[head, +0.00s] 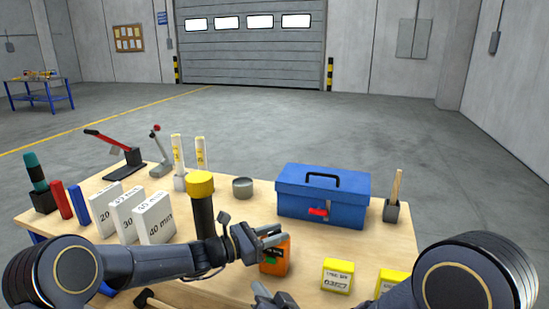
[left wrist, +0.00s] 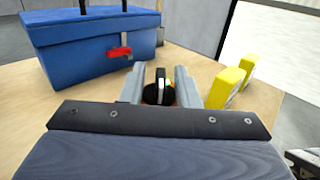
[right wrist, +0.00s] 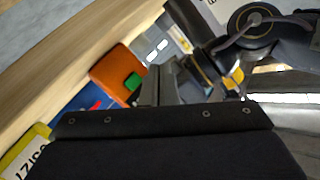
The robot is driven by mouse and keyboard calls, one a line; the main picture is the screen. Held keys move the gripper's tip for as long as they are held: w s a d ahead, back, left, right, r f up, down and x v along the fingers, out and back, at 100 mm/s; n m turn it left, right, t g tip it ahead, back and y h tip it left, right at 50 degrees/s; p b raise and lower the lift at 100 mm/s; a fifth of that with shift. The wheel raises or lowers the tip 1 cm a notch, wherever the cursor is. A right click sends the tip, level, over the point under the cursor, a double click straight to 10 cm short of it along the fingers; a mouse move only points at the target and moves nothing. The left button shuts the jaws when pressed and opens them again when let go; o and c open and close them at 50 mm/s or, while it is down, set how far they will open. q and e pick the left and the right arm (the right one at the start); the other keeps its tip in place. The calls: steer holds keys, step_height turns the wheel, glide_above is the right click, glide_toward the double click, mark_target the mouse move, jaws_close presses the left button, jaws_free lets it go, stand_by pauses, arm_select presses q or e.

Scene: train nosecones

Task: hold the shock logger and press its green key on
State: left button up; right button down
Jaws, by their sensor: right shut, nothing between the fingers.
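The orange shock logger (head: 276,257) is at the table's front middle. Its green key (head: 270,262) faces my side. My left gripper (head: 270,238) is shut on the logger's upper part; in the left wrist view a black round part (left wrist: 158,93) sits between its fingers, and most of the orange body is hidden. My right gripper (head: 263,294) is shut and empty, low in front of the logger, apart from it in the head view. In the right wrist view the logger (right wrist: 112,68) and green key (right wrist: 133,83) lie just left of the right fingers (right wrist: 155,80).
A blue toolbox (head: 322,196) stands behind the logger. Yellow blocks (head: 338,276) stand to its right. A yellow-capped black post (head: 202,205) and white number blocks (head: 154,219) stand left, near my left arm. A grey tin (head: 243,187) is behind.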

arm_select(q)
steer(key=shift+f, duration=0.3)
